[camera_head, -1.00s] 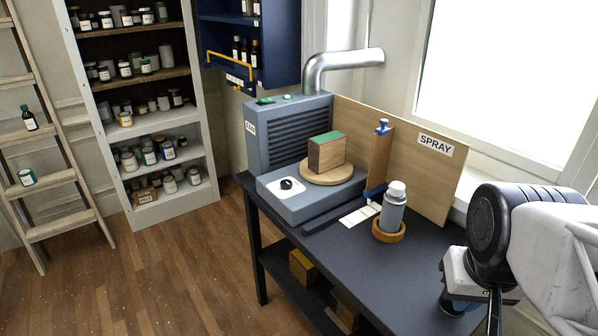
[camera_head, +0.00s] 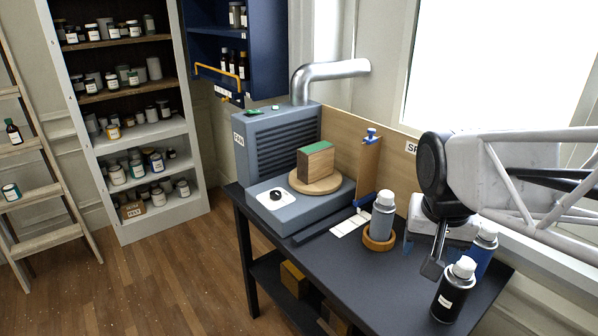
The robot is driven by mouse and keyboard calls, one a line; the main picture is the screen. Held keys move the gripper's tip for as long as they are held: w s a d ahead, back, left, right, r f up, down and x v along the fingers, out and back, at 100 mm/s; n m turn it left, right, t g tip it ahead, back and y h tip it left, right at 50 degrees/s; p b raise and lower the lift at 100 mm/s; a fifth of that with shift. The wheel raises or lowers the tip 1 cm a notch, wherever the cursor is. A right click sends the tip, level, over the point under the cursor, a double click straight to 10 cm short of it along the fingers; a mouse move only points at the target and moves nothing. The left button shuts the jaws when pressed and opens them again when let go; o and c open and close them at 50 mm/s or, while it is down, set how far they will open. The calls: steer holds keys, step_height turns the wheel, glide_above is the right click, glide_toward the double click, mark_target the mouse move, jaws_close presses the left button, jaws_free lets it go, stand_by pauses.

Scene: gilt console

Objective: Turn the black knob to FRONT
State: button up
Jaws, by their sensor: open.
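The black knob (camera_head: 276,195) sits on a white plate (camera_head: 268,198) on the front of the grey-blue base (camera_head: 290,222) of the spray booth. Its pointer and the lettering around it are too small to read. My gripper (camera_head: 424,256) is at the right, above the dark table and pointing down. It is open, and nothing shows between its fingers. It is well to the right of the knob and apart from it.
A wooden block with a green top (camera_head: 315,160) stands on a round wooden turntable (camera_head: 322,182) behind the knob. A grey bottle (camera_head: 382,217) in a wooden ring (camera_head: 379,240) stands between knob and gripper. Black (camera_head: 454,292) and blue (camera_head: 482,252) cans stand close by the gripper.

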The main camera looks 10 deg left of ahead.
steer(key=w+a+r+m, duration=0.15)
steer(key=w+a, duration=0.35)
steer(key=w, duration=0.7)
steer(key=m+h, duration=0.3)
steer(key=m, duration=0.6)
glide_toward(275, 193)
steer(key=f, duration=0.1)
steer(key=shift+w+f+n, duration=0.1)
steer(key=shift+n, duration=0.15)
steer(key=shift+d+f, duration=0.1)
steer(key=shift+x, duration=3.85)
steer(key=shift+d, duration=0.1)
steer(key=c, duration=0.9)
